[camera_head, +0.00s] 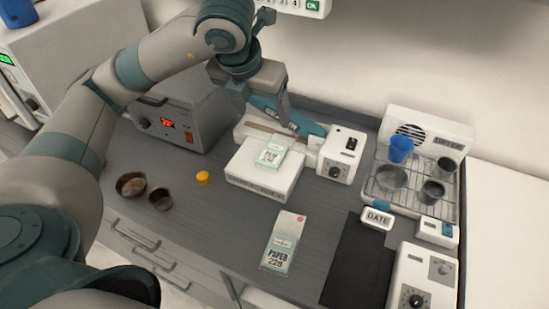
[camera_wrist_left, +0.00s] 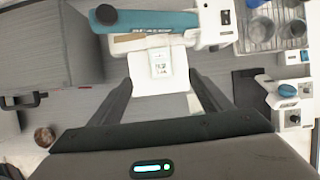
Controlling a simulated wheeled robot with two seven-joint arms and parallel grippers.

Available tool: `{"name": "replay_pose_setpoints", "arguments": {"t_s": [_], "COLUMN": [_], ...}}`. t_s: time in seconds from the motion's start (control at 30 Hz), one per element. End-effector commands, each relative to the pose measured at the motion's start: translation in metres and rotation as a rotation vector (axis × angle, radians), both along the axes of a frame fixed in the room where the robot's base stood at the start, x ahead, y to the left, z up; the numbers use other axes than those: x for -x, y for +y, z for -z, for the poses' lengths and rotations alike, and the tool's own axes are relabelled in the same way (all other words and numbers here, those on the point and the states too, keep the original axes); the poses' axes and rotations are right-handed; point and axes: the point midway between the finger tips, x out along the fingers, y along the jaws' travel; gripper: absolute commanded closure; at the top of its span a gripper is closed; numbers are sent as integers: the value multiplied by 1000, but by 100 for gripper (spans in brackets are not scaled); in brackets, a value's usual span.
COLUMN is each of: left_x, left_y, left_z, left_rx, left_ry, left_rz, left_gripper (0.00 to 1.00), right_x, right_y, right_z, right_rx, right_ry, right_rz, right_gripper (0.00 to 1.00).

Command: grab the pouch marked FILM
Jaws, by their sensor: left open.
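A small pouch with a pale green top (camera_head: 269,154) lies on the white platform (camera_head: 255,188) of the sealer; its print is too small to read surely. In the left wrist view this pouch (camera_wrist_left: 161,64) shows between and beyond my fingers. A second, larger pouch (camera_head: 282,243) lies on the counter in front and appears to read PAPER 228. I cannot make out the word FILM on either. My left gripper (camera_head: 264,114) is open and empty, above the rear of the platform, near the blue sealer arm (camera_head: 302,118). My right gripper is not in view.
A grey heater box (camera_head: 185,118) stands left of the sealer. Two brown bowls (camera_head: 131,184) and a yellow cap (camera_head: 203,177) lie left of the platform. A rack with cups (camera_head: 411,207), a DATE stamp (camera_head: 377,216) and a dark mat (camera_head: 350,270) are on the right.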

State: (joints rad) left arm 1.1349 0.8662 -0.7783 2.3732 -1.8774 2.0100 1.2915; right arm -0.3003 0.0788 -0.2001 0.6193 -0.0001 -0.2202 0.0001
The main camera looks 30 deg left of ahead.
Motion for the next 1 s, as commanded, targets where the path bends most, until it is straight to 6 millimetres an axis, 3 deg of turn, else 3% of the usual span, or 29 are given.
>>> {"name": "replay_pose_setpoints", "arguments": {"t_s": [0.57,0.77,1.0], "left_x": [-1,-7,-20], "left_y": [0,0,2], "left_z": [7,21,53], "left_rx": [1,1,-1], "left_ry": [2,4,7], "left_rz": [1,0,-2], "left_gripper": [28,28,28], "right_x": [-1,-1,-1], "right_y": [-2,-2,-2], "right_z": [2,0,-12], "right_rx": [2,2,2], "right_ry": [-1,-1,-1], "right_rz": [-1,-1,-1], "right_gripper": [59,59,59]}}
